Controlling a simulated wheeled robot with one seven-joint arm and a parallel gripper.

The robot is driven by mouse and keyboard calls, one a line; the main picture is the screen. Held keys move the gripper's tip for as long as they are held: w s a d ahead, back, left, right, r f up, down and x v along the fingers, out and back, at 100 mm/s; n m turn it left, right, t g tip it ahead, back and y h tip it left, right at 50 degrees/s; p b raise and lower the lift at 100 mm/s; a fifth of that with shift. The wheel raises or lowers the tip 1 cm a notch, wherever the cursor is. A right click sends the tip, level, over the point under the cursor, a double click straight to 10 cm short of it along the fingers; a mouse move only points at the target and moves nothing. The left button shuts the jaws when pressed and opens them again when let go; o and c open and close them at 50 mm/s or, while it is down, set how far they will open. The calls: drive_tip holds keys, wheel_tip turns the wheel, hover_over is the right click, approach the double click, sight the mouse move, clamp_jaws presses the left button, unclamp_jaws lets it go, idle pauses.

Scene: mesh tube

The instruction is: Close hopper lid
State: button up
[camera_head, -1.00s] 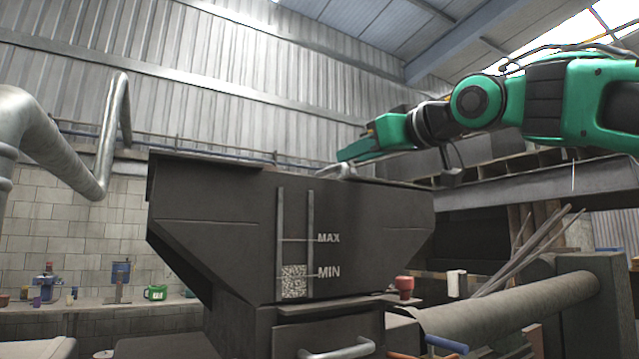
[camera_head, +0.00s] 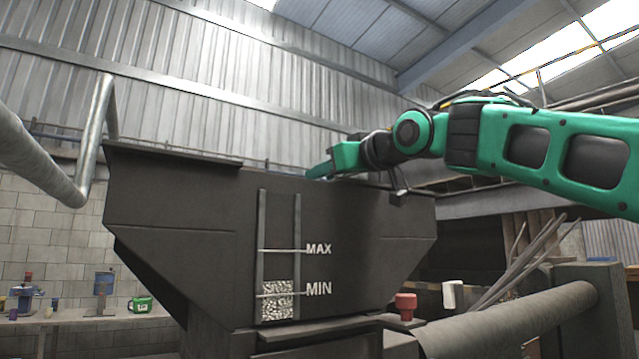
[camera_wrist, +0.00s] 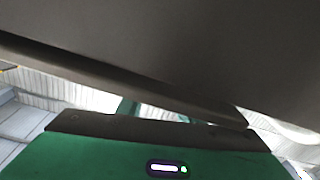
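The dark grey hopper (camera_head: 200,215) stands in the middle of the head view, with a level window (camera_head: 277,300) marked MAX and MIN. A thin dark slab (camera_head: 175,155) lies along its top left edge; I cannot tell whether it is the lid or a rim. The hopper's inside is hidden. My gripper (camera_head: 320,171) reaches in from the right, at the hopper's top edge, its tip pointing left. In the wrist view a large dark panel (camera_wrist: 180,50) fills the top, very close; it may be the lid. The fingertips are not clear, and contact cannot be told.
A thick grey pipe (camera_head: 515,320) and a red knob (camera_head: 405,306) are at lower right. A bench (camera_head: 60,322) with a green mug (camera_head: 142,304) stands at left by the block wall. A silver pipe (camera_head: 40,150) runs at upper left.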

drive_tip(key=shift+x, duration=1.3)
clamp_jaws()
drive_tip(key=shift+s, duration=0.1)
